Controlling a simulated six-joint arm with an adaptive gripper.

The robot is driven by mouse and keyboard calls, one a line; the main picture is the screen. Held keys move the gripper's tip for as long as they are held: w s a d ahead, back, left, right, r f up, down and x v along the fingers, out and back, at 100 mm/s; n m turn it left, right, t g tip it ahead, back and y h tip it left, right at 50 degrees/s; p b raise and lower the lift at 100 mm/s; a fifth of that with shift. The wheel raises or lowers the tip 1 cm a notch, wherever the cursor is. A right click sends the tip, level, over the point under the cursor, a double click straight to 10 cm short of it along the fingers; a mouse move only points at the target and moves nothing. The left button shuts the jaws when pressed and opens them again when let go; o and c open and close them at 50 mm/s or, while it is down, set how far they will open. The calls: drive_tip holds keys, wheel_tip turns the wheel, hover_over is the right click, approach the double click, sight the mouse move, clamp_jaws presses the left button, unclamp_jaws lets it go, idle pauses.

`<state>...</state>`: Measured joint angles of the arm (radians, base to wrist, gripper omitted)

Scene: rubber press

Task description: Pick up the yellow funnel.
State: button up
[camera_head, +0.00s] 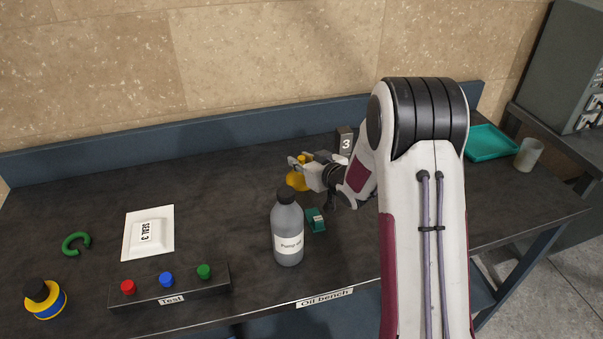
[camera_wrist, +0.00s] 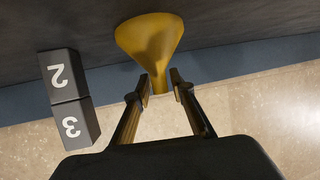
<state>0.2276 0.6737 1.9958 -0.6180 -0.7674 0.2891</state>
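The yellow funnel (camera_head: 296,181) stands on the dark bench in the head view, left of my gripper, with its wide cone down. The wrist view is upside down and shows the funnel (camera_wrist: 150,38) with its narrow spout pointing toward my gripper. My gripper (camera_wrist: 161,84) is open, with one finger on each side of the spout. The fingers look close to the spout, and a small gap shows on the right side. My gripper (camera_head: 299,165) partly covers the funnel's upper part in the head view.
A grey bottle (camera_head: 287,235) and a small green-topped item (camera_head: 315,220) stand in front of the funnel. Number blocks (camera_wrist: 72,100) stand beside it. A button box (camera_head: 168,288), white seal packet (camera_head: 149,232) and teal tray (camera_head: 490,144) are farther off.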

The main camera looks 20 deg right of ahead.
clamp_jaws()
drive_tip(key=shift+r, duration=0.15)
drive_tip(key=shift+r, duration=4.9)
